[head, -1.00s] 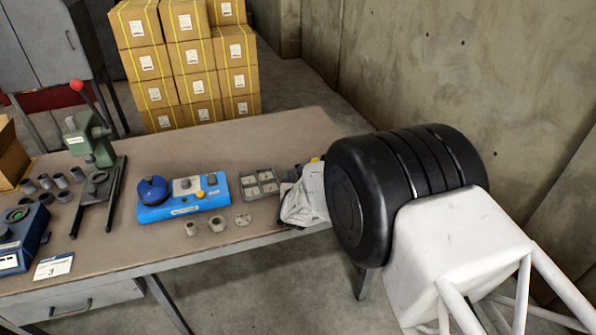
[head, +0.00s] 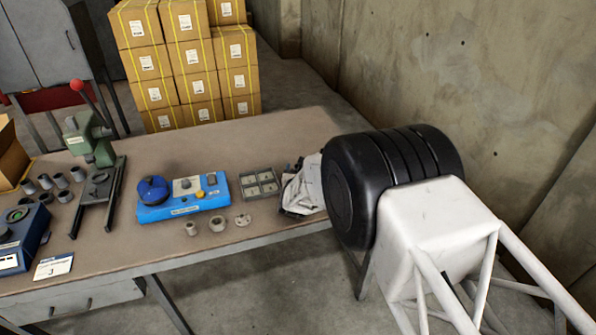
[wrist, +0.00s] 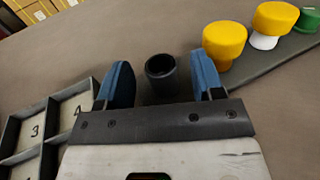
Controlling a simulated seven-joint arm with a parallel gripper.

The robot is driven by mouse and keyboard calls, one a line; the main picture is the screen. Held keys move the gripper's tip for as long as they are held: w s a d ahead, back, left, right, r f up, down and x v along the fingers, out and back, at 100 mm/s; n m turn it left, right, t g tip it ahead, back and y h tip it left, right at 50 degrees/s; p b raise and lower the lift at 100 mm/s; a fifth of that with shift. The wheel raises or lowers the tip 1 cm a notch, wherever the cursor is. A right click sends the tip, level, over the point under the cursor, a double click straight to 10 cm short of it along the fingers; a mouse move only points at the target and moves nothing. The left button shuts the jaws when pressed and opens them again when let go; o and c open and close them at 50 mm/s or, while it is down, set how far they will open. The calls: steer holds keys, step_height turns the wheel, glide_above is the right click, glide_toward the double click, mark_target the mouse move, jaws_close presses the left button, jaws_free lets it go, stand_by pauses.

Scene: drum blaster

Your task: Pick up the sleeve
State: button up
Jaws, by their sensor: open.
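The wrist view shows a dark grey hollow sleeve (wrist: 161,69) standing upright on the brown table, its open top facing up. My gripper (wrist: 166,82) is open, one blue finger on each side of the sleeve with a gap to both. The sleeve appears centred between the fingers; its lower part is hidden by the gripper's dark crossbar. How far down the fingers reach beside it I cannot tell. In the head view my pale gripper body (head: 302,190) is right of the numbered tray, and my large black arm joint hides the fingers and this sleeve.
The numbered tray (wrist: 50,125) is close on the left in the wrist view. Yellow knobs (wrist: 224,46) and a green one stand at the upper right. A blue fixture (head: 184,197), a green press (head: 90,140) and several grey sleeves (head: 61,181) stand farther left.

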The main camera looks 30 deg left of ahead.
stand_by(0.4)
steer(key=c, duration=1)
steer(key=shift+c, duration=0.2)
steer(key=shift+r, duration=0.1)
steer(key=shift+r, duration=0.7)
step_height(320, 180, up, 2)
steer(key=shift+r, duration=0.2)
steer(key=s+d, duration=0.3)
steer(key=s, duration=0.1)
steer(key=s+d, duration=0.3)
steer(key=s, duration=0.1)
steer(key=s+d+r, duration=0.1)
steer(key=s+d, duration=0.2)
steer(key=s, duration=0.1)
steer(key=shift+s+d, duration=0.3)
steer(key=shift+d, duration=0.1)
